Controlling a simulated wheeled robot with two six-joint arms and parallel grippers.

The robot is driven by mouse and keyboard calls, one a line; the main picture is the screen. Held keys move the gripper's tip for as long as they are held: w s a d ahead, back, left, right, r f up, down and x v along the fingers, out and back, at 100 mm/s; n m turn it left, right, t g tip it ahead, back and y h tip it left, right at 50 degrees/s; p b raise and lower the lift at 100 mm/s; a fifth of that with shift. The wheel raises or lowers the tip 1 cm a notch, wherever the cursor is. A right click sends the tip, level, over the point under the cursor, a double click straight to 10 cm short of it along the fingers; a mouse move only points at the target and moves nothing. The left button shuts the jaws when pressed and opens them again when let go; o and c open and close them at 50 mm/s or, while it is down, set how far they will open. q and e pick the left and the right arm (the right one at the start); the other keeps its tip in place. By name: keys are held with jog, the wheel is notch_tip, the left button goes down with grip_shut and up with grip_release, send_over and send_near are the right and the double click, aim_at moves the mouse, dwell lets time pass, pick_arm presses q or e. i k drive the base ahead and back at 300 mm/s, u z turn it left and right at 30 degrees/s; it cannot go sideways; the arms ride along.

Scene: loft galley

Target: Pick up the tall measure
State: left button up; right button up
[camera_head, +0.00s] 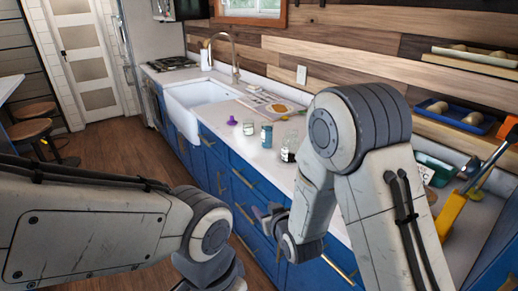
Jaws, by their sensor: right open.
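Several small vessels stand on the white counter between the sink and my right arm. They are a small clear jar (249,128), a blue cylinder (266,136) and a larger clear glass vessel (289,147) with something dark low in it, right beside my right arm. I cannot tell for sure which one is the tall measure. My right gripper (266,214) is open and empty, in front of the blue cabinets and below the counter edge, apart from the vessels. My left gripper (208,280) is at the bottom edge, mostly cut off; its fingers do not show clearly.
A white sink (186,121) with a tall faucet (235,62) is behind the vessels. A purple item (232,120) and an open book or papers (271,104) lie nearby. A blue tray (455,116) sits at the right. Stools (33,130) stand at the far left.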

aim_at(267, 126)
jog(key=u, duration=1.6)
jog(key=i, duration=2.35)
jog(key=z, duration=2.75)
jog(key=i, duration=0.5)
jog(key=z, duration=0.1)
